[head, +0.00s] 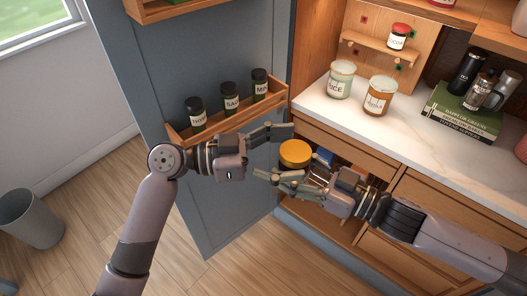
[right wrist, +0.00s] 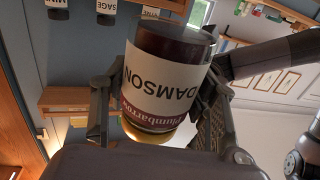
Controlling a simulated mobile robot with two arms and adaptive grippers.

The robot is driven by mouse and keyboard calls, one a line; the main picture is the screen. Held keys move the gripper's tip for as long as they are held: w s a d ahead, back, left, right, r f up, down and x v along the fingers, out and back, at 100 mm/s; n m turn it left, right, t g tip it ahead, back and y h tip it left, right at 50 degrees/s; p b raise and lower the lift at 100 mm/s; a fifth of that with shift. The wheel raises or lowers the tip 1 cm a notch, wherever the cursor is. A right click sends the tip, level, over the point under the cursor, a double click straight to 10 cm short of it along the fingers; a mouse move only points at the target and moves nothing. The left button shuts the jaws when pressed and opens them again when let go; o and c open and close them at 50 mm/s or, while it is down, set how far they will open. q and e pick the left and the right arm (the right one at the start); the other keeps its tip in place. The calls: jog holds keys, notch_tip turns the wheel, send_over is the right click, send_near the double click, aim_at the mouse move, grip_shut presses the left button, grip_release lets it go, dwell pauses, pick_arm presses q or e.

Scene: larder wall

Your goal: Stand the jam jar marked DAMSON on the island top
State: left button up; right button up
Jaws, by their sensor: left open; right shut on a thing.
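The DAMSON jam jar shows in the right wrist view (right wrist: 165,75), dark with a cream label and its lettering upside down in that picture. In the head view its round yellow lid (head: 295,152) faces up, and most of its body is hidden. My right gripper (head: 288,172) is shut on the jar, with a finger on either side, as the right wrist view (right wrist: 157,112) also shows. My left gripper (head: 273,150) is open, just left of the lid; I cannot tell whether it touches the jar. I cannot make out the island top in either view.
The blue-grey larder door (head: 240,205) stands open with a wooden spice rack (head: 218,125) close above my left gripper. The marble counter (head: 420,131) bears a RICE jar (head: 340,82), another jar (head: 379,98) and books (head: 455,112). A bin (head: 32,218) stands on the floor.

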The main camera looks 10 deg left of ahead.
pick_arm(q)
jog(key=shift+w+d, duration=0.15)
jog(key=shift+d, duration=0.6)
pick_arm(e)
jog(key=shift+r, duration=0.1)
pick_arm(q)
jog(key=shift+c, duration=0.3)
jog(key=c, duration=1.6)
jog(key=shift+r, duration=0.1)
jog(key=shift+c, duration=0.5)
pick_arm(e)
jog(key=o, duration=1.7)
jog(key=shift+o, duration=0.2)
